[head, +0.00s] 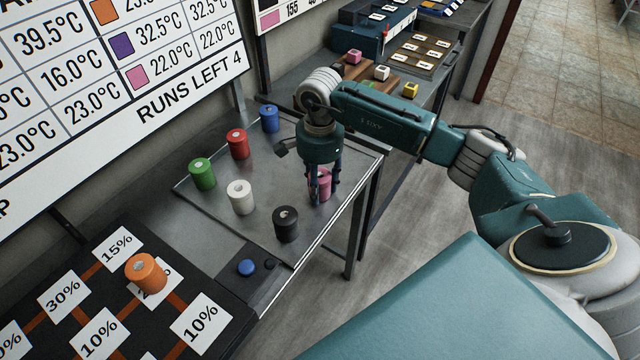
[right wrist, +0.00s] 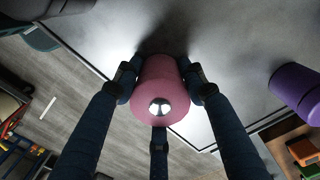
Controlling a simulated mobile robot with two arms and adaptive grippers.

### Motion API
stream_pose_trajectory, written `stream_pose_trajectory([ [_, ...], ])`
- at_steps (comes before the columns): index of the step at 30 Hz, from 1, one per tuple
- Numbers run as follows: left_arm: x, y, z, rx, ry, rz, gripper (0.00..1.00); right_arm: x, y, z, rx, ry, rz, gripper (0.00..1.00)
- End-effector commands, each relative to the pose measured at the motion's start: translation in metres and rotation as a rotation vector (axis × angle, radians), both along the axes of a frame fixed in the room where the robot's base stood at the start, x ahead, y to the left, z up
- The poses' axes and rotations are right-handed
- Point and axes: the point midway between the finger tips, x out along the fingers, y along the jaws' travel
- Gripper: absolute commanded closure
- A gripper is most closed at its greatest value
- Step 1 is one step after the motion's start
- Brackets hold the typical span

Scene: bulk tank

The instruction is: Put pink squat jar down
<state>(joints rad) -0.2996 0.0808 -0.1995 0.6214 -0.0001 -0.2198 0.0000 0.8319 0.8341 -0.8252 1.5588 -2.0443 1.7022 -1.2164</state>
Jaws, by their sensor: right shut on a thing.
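The pink squat jar (head: 324,182) is between the fingers of my right gripper (head: 322,188), at the right edge of the grey metal table (head: 262,208). The fingers are shut around it and partly cover it in the head view. In the right wrist view the pink jar (right wrist: 158,92) shows its top with a shiny round knob, with fingers touching its sides. I cannot tell whether its base touches the table or hangs just above it. My left gripper is not in view.
Black (head: 286,224), white (head: 240,197), green (head: 202,174), red (head: 237,143) and blue (head: 269,118) jars stand on the table. A purple jar (right wrist: 297,90) shows in the right wrist view. An orange jar (head: 145,272) stands on the percentage board (head: 75,262). The table's middle has free room.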

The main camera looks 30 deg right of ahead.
Motion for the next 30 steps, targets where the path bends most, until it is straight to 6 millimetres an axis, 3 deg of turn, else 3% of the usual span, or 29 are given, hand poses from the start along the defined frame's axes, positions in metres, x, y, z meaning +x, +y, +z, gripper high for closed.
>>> stream_pose_trajectory([
  [5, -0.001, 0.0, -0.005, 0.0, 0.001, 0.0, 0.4, 0.0, 0.0, -0.004, 0.0, 0.0, 0.0, 0.89],
  [6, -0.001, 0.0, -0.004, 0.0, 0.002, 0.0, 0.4, 0.0, 0.0, -0.003, 0.0, 0.0, 0.0, 0.55],
  [9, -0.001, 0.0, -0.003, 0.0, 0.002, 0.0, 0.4, 0.0, 0.0, -0.003, 0.0, 0.001, 0.0, 0.4],
  [21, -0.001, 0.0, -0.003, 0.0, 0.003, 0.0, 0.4, 0.001, 0.0, 0.006, 0.0, -0.003, 0.0, 0.4],
  [30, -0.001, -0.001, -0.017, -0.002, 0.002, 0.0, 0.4, 0.002, 0.0, 0.067, 0.0, -0.006, 0.001, 0.4],
])
